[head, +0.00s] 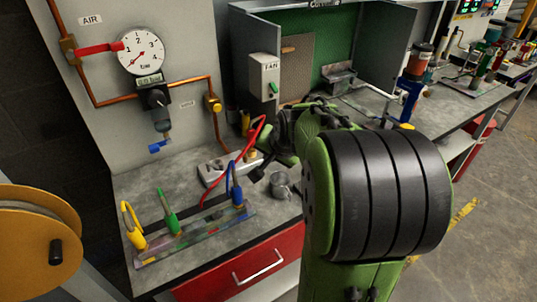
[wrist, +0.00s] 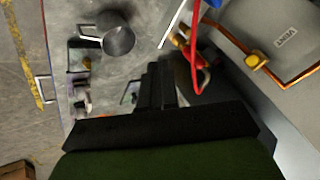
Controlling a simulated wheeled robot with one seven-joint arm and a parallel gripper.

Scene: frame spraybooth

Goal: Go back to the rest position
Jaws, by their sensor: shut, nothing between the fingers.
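My gripper (wrist: 155,85) shows in the wrist view with its dark fingers together and nothing between them. In the head view my green and black arm fills the right middle and hides part of the bench. The gripper end (head: 256,176) is small and dark there, above the bench near a power strip (head: 222,170). A grey metal mug (head: 281,188) stands on the bench just below and right of it. The mug also shows in the wrist view (wrist: 117,38), up and left of the fingers, apart from them.
A rack with yellow, green and blue hooked hoses (head: 180,225) lies at the bench front. A pressure gauge (head: 141,51) and copper pipes are on the wall behind. A grey-walled booth (head: 383,50) stands at the back. A yellow reel (head: 35,240) is at left. Open floor lies right.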

